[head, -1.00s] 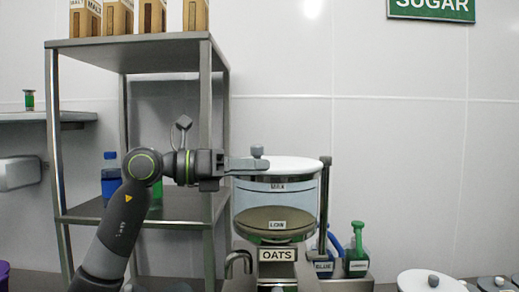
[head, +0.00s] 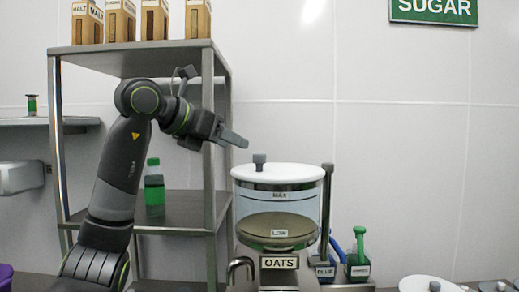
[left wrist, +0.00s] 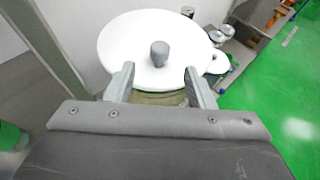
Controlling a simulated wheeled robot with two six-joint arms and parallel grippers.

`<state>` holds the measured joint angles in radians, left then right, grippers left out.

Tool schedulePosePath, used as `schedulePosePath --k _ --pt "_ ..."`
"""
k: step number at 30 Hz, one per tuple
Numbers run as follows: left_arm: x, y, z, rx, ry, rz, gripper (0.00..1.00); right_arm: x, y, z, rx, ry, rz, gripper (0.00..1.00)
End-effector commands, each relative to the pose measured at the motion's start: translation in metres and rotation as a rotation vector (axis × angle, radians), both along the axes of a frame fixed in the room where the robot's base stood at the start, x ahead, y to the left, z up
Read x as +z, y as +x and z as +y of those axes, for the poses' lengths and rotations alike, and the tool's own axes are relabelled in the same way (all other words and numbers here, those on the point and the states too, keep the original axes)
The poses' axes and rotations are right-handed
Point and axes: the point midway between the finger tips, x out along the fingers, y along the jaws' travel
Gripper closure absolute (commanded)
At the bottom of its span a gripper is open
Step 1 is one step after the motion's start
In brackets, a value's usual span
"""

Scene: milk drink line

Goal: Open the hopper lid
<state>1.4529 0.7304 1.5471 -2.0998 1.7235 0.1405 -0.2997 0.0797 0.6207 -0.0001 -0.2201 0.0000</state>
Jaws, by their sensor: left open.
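The oats hopper (head: 277,215) is a clear cylinder with oats inside and an OATS label below. Its white lid (head: 291,173) lies flat on top, closed, with a grey knob (head: 259,161) at its left side. In the left wrist view the lid (left wrist: 137,32) and knob (left wrist: 159,53) lie ahead of the fingers. My left gripper (head: 241,141) is above and a little left of the knob, tilted down to the right, open and empty. It also shows in the left wrist view (left wrist: 160,85), with the knob beyond and between its two fingertips, apart from them. My right gripper is not in view.
A steel shelf rack (head: 140,58) with malt cartons (head: 154,20) on top stands close behind my left arm. A dark post (head: 326,205) rises at the hopper's right. Green and blue handled tools (head: 359,255) stand right of it. Wall space above the lid is clear.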

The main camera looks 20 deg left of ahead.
Motion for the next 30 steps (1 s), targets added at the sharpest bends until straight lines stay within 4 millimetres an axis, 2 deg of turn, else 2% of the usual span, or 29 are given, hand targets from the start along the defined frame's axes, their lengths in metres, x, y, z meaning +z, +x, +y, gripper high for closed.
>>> schedulePosePath --k 1,9,15,27,30 --pt "-0.002 0.009 -0.006 -0.004 -0.001 0.005 0.51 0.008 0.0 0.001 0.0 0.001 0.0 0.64" --pt "-0.023 0.054 -0.031 -0.003 -0.002 0.004 0.51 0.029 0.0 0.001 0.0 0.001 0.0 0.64" --pt "-0.034 0.075 -0.042 -0.001 -0.001 0.002 0.51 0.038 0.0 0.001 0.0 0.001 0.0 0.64" --pt "-0.039 0.081 -0.045 0.0 0.0 0.0 0.51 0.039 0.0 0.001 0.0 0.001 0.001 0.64" --pt "-0.039 0.081 -0.045 0.0 0.0 0.0 0.62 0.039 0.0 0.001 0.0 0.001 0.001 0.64"
